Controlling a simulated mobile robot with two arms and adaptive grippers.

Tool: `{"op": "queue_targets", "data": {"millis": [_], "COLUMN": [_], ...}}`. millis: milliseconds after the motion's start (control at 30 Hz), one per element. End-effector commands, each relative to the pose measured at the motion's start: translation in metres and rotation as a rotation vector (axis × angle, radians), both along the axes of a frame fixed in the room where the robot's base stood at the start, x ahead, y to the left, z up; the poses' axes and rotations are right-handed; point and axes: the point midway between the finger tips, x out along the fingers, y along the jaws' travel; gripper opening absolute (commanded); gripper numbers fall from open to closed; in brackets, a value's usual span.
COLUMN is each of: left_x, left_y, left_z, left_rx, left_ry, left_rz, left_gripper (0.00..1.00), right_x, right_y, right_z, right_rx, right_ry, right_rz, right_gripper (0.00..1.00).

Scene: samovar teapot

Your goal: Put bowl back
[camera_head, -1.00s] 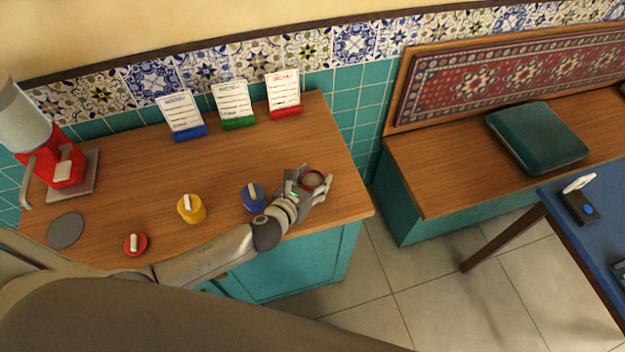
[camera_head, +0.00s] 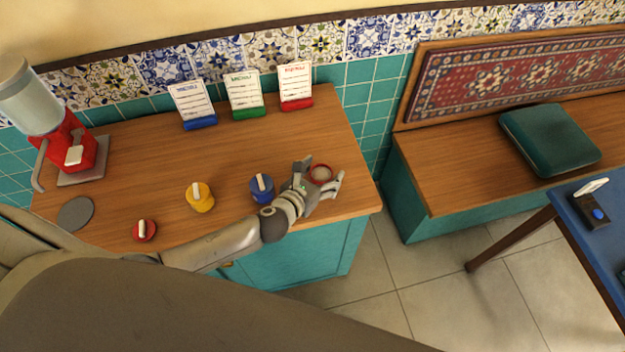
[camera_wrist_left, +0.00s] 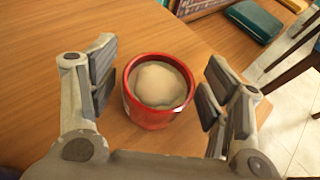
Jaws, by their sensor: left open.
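A small red bowl with pale contents (camera_wrist_left: 160,88) stands upright on the wooden counter. In the left wrist view it sits between the two fingers of my left gripper (camera_wrist_left: 158,95), with a gap on each side. In the head view the bowl (camera_head: 321,173) is near the counter's right end, just beyond my left gripper (camera_head: 321,184). The left gripper is open and holds nothing. My right gripper is not in view.
On the counter (camera_head: 150,160) stand a blue jar (camera_head: 262,190), a yellow jar (camera_head: 200,198) and a red lid-like piece (camera_head: 145,231). A grey disc (camera_head: 75,213) lies left, near a red dispenser (camera_head: 75,150). Three cards (camera_head: 245,95) stand at the back.

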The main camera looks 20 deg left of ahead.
Motion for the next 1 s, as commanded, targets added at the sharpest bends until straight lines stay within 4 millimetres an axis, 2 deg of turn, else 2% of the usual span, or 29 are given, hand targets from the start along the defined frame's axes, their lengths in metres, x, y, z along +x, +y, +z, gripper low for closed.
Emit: {"op": "queue_targets", "data": {"millis": [167, 400, 600, 767, 1000], "left_x": [-0.024, -0.07, -0.097, -0.107, -0.108], "left_y": [0.005, 0.014, 0.019, 0.021, 0.021], "left_z": [0.008, 0.026, 0.038, 0.044, 0.045], "left_rx": [0.003, 0.003, 0.002, 0.001, 0.002], "left_ry": [0.002, 0.002, 0.002, 0.0, -0.001], "left_rz": [-0.002, -0.002, -0.001, 0.0, 0.0], "left_gripper": [0.72, 0.72, 0.72, 0.72, 0.72], "right_x": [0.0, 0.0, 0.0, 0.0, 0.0], "right_y": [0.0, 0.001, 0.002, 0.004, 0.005], "right_z": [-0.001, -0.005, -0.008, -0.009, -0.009], "right_rx": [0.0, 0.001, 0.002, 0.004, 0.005], "right_ry": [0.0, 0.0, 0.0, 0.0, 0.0], "right_rz": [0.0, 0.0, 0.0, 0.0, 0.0], "right_gripper": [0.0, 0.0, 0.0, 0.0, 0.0]}}
